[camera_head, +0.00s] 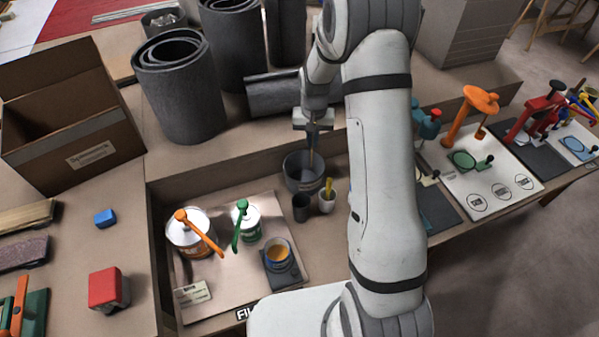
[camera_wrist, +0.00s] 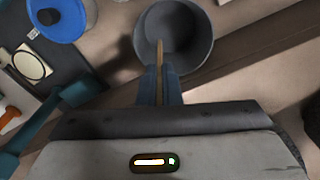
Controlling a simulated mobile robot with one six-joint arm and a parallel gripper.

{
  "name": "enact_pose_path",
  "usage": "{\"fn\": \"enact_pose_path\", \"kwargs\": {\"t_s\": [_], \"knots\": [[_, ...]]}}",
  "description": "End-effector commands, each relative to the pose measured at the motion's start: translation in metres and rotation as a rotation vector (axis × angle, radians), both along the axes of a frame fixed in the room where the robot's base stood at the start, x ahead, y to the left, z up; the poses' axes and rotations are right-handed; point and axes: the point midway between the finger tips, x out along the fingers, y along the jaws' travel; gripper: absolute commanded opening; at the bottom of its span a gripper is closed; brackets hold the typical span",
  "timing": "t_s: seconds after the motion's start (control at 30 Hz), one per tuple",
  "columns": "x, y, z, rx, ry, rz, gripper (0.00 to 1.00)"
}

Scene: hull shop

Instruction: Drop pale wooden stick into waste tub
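The pale wooden stick (camera_wrist: 160,55) is held in my gripper and points down over the waste tub. In the head view the stick (camera_head: 311,160) shows thin below my gripper (camera_head: 312,138). My gripper (camera_wrist: 160,82) is shut on its upper part in the wrist view. The waste tub (camera_head: 290,172) is a round dark grey tub at the back of the bench recess. In the wrist view the tub (camera_wrist: 205,50) lies open below the stick, and its inside looks empty. The stick's lower end appears within the tub's rim; whether it touches the bottom I cannot tell.
A small dark cup (camera_head: 301,208) and a white cup with a yellow handle (camera_head: 327,200) stand close in front of the tub. Open cans (camera_head: 188,235) sit on a board at the front left. Grey rolls (camera_head: 180,90) stand behind. Coloured clamps are at the right.

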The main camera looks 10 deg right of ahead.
Motion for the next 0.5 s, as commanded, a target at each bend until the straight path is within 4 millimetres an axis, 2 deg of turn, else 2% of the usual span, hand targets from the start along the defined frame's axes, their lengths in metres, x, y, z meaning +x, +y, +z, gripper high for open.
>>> {"fn": "enact_pose_path", "kwargs": {"t_s": [0.27, 0.5], "knots": [[0.0, 0.007, -0.021, 0.0, 0.001, 0.015, 0.0], [0.0, 0.011, -0.049, 0.0, 0.001, 0.022, 0.0]]}}
